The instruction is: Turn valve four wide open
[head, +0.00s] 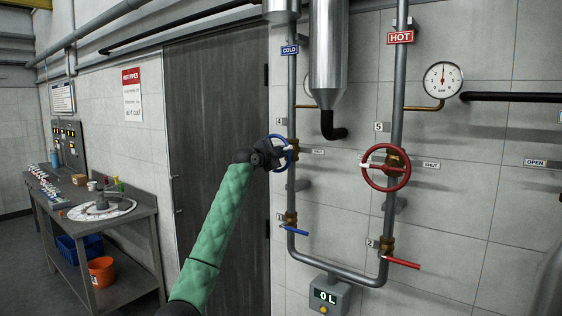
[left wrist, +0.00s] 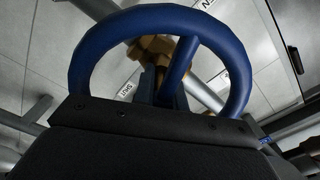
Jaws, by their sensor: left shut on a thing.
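Valve four is a blue handwheel (head: 289,160) on the cold pipe, below the small plate "4" (head: 281,121). It also fills the left wrist view as a blue ring (left wrist: 235,65) with a spoke and a brass body (left wrist: 150,50) behind. My left gripper (head: 275,154), at the end of the green-sleeved arm, is shut on the near side of the blue rim. Its fingers hide part of the wheel. A "SHUT" label (head: 318,151) is on the wall to the right of the wheel. My right gripper is not in view.
A red handwheel (head: 405,172) sits on the hot pipe to the right, by plate "5". Small valves with a blue lever (head: 296,230) and a red lever (head: 403,262) are below. A display box (head: 328,296) reads "0L". A bench (head: 110,215) stands left.

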